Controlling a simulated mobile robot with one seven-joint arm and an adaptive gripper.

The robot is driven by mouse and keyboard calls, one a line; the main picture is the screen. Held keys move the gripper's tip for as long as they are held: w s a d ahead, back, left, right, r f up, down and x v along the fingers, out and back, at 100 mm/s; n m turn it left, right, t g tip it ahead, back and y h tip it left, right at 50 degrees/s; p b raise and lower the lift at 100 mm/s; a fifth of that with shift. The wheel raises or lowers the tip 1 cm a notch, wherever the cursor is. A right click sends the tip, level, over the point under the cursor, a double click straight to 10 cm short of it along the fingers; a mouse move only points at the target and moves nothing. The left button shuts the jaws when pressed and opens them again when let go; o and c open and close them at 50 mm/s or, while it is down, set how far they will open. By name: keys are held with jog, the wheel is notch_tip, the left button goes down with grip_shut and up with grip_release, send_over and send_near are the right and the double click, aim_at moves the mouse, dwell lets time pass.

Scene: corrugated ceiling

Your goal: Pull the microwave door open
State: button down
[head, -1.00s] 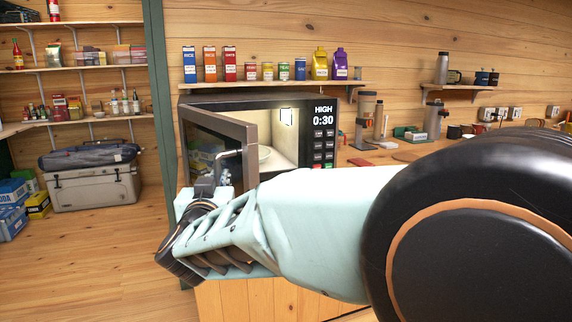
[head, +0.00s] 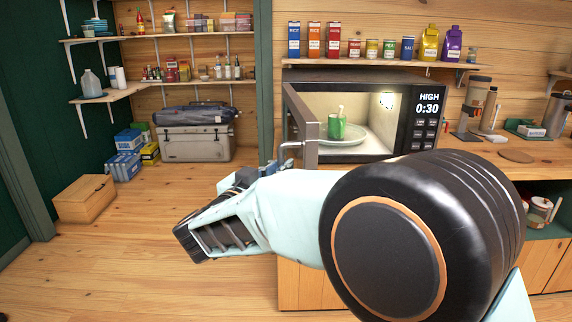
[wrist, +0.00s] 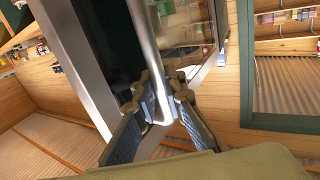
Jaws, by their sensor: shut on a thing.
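The microwave (head: 354,77) stands on the counter in the head view, its lit cavity facing me. Its door (head: 308,125) is swung well open to the left and shows nearly edge-on. A green cup (head: 338,124) stands on the glass plate (head: 352,141) inside. My gripper (head: 282,163) is at the door's handle (head: 290,146), partly hidden by my arm. In the wrist view, my gripper's two fingers (wrist: 160,98) are closed around the lower end of the metal handle bar (wrist: 147,50), beside the dark door (wrist: 101,52).
A shelf (head: 385,64) with cartons and cans hangs above the microwave. Flasks (head: 471,104) and a round board (head: 516,156) are on the counter to the right. The floor between is clear.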

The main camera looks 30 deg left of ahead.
jog(key=c, duration=2)
grip_release()
jog(key=s, duration=0.8)
jog(key=s+d, duration=0.1)
jog(key=s, duration=0.3)
jog(key=shift+w+r, duration=0.1)
